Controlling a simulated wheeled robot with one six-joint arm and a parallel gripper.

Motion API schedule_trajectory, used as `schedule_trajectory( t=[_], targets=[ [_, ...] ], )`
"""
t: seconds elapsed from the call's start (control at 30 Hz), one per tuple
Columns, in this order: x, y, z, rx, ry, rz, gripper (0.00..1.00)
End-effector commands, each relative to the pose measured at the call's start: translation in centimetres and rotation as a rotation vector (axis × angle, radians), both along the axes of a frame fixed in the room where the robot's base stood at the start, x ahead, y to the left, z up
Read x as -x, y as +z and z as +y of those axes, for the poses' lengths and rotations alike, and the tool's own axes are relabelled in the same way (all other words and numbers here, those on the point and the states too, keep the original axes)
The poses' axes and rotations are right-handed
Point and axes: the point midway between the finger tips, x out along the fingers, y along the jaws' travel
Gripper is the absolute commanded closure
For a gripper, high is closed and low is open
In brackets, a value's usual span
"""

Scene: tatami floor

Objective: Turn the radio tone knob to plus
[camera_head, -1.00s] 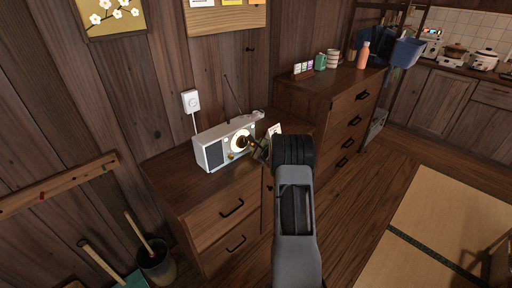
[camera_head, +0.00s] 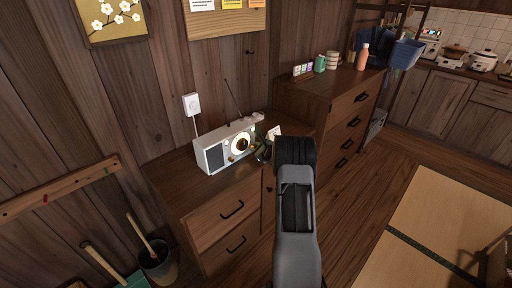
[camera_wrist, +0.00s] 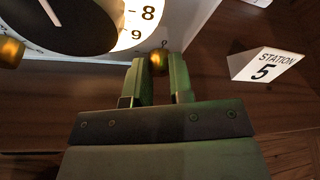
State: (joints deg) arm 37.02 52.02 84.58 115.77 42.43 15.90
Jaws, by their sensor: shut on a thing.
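The white radio (camera_head: 213,157) stands on the low wooden cabinet, its antenna up and its round dial (camera_head: 243,144) lit. In the wrist view the dial (camera_wrist: 75,20) shows large, with a dark centre, a white pointer line and the numbers 8 and 9. A small gold knob (camera_wrist: 158,62) sits low on the radio's front, right of the dial. My gripper (camera_wrist: 159,70) is shut on this knob, one green-lit finger on each side. A small mark above the knob is too small to read. Another gold knob (camera_wrist: 10,51) is at the left edge.
A white card reading STATION 5 (camera_wrist: 268,65) stands right of the radio on the cabinet top (camera_head: 185,186). A taller chest (camera_head: 345,106) with a green can and an orange bottle stands to the right. A wall socket (camera_head: 191,104) is behind the radio.

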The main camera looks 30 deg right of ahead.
Motion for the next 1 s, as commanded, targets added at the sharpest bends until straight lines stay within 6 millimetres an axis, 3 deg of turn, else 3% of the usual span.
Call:
schedule_trajectory(
  t=[1.0],
  targets=[
    [-0.05, -0.24, -0.42, -0.924, 0.0, 0.162, 1.0]
  ],
)
